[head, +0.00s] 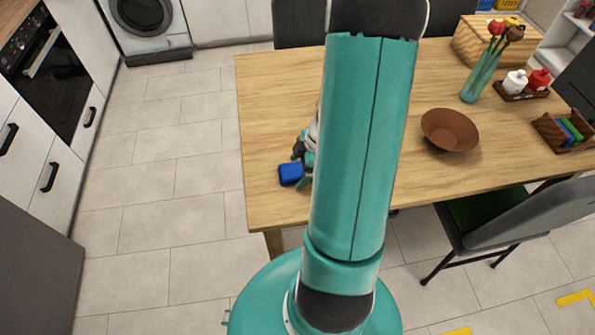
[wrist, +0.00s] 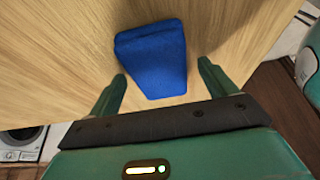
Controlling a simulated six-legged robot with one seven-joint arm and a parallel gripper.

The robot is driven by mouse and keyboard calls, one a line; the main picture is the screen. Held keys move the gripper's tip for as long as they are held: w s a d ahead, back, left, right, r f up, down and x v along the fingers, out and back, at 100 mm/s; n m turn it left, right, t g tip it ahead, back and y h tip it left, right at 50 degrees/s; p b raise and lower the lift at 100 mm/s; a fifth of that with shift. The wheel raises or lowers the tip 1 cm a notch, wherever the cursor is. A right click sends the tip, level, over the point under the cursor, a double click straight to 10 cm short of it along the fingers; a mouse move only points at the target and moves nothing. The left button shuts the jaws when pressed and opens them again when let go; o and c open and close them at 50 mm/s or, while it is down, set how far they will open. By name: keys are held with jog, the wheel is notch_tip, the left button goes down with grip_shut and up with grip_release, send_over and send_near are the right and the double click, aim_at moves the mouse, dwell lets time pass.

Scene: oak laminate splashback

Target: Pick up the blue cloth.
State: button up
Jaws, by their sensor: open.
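The blue cloth (head: 290,174) lies folded on the wooden table (head: 270,110), near its left front corner. It also shows in the wrist view (wrist: 152,62), in front of my gripper. My gripper (wrist: 162,85) is open, with one finger on each side of the near end of the cloth. I cannot tell whether the fingers touch it. In the head view my gripper (head: 304,165) is right beside the cloth, and my teal arm hides most of it.
A brown bowl (head: 450,130), a vase of tulips (head: 482,77), a wicker box (head: 490,45) and small trays stand on the table's right side. A chair (head: 515,225) stands at the front right. The tabletop around the cloth is clear.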

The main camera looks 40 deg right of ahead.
jog(key=c, duration=1.1)
jog(key=shift+r, duration=0.1)
